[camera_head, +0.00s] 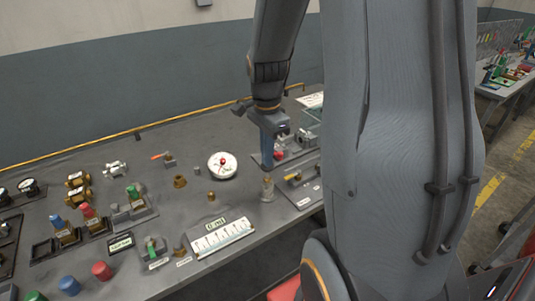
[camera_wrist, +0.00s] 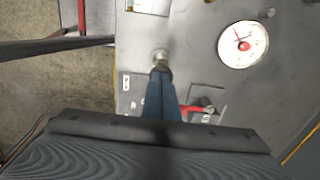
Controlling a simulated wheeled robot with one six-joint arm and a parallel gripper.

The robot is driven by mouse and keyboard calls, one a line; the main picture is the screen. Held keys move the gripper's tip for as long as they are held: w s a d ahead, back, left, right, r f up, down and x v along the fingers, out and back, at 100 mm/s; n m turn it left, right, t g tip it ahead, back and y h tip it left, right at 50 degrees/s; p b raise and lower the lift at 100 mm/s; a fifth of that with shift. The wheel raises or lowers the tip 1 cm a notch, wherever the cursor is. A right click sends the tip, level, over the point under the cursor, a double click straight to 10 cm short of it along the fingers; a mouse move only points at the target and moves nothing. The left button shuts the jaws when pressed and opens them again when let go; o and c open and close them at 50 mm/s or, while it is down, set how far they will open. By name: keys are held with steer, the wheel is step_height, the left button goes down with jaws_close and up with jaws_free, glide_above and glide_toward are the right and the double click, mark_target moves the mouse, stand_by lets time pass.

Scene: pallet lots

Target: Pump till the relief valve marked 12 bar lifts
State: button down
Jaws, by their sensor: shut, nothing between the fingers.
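My gripper (camera_head: 268,163) points down over the right part of the grey bench. Its blue-grey fingers are shut with nothing between them, and in the wrist view the tips (camera_wrist: 160,70) appear close to a small silver fitting (camera_wrist: 160,54); I cannot tell whether they touch. A round white gauge (camera_head: 222,165) with a red centre lies left of the gripper, and it shows in the wrist view (camera_wrist: 234,52). A red handle (camera_wrist: 193,108) shows beside the fingers, partly hidden by my wrist. I cannot make out a 12 bar marking or tell which fitting is the relief valve.
A yellow-handled valve (camera_head: 291,177) stands right of the gripper. A white scale plate (camera_head: 222,238) lies at the bench front. Brass valves (camera_head: 76,180), coloured knobs and a black display plate (camera_head: 120,243) crowd the left. My arm hides the bench's right end.

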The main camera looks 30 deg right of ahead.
steer(key=shift+f, duration=0.15)
step_height(320, 180, down, 3)
steer(key=shift+f+b, duration=0.15)
steer(key=shift+b, duration=0.65)
steer(key=shift+s+f, duration=0.1)
steer(key=shift+r+p, duration=0.5)
steer(key=shift+p, duration=0.05)
step_height(320, 180, up, 14)
steer(key=shift+f, duration=0.25)
steer(key=shift+a+f, duration=0.1)
stand_by(0.9)
